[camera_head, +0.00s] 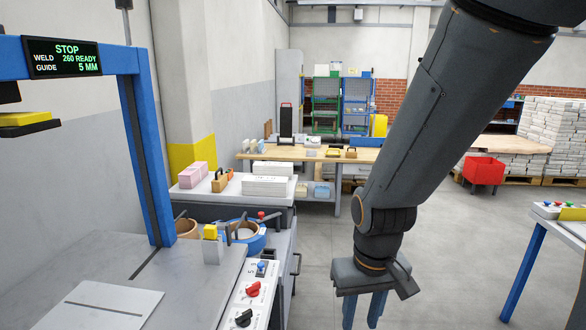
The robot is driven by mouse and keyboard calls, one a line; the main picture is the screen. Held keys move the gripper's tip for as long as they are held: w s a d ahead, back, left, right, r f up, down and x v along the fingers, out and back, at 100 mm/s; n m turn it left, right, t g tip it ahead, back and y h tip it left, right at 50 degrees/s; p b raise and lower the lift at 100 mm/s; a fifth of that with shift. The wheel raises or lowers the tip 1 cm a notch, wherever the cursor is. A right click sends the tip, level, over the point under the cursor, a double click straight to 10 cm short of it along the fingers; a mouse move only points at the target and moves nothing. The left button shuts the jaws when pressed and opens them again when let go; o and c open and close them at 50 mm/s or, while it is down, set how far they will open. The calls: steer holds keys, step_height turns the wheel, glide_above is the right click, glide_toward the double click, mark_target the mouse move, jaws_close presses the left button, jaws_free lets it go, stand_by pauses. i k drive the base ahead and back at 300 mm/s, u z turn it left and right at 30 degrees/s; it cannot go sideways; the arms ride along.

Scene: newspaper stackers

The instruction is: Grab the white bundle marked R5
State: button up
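A white bundle (265,185) lies flat on the grey side table left of centre. A second white stack (272,168) lies just behind it. Any R5 mark is too small to read, so I cannot tell which bundle bears it. My gripper (363,308) hangs pointing down at the lower right of centre, over the grey floor. Its two blue fingers stand apart with nothing between them. It is well to the right of the bundles and touches nothing.
A blue-framed machine (160,150) with a display stands at left, its panel carrying coloured knobs (252,289). Pink bundles (193,174) lie left of the white ones. A wooden bench (310,153) stands behind. Pallets of white stacks (555,125) and a red bin (484,172) are at right. Floor between is open.

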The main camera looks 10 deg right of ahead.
mark_target(271, 168)
steer(key=z, duration=0.5)
steer(key=i, duration=3.3)
steer(key=u, duration=0.8)
